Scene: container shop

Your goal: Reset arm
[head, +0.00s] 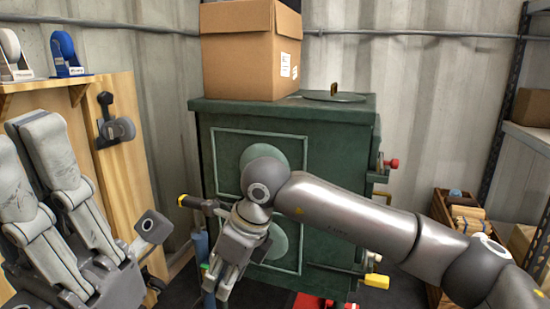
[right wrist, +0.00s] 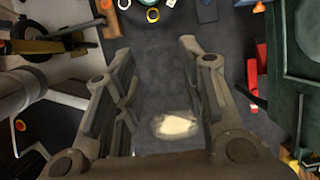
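My right gripper (head: 232,268) hangs in front of the green metal cabinet (head: 345,135), its fingers pointing down. My right arm (head: 345,220) reaches in from the right side, bent across the cabinet front. My left gripper (head: 25,150) stands close at the left edge with its fingers pointing up. Its fingers look apart, with nothing seen between them. Part of it is cut off by the picture edge.
A cardboard box (head: 250,55) stands on the cabinet. A wooden board (head: 130,150) leans at the left, with a dark handled fitting (head: 115,125). A wooden crate (head: 440,210) and a shelf rack (head: 505,100) are at the right.

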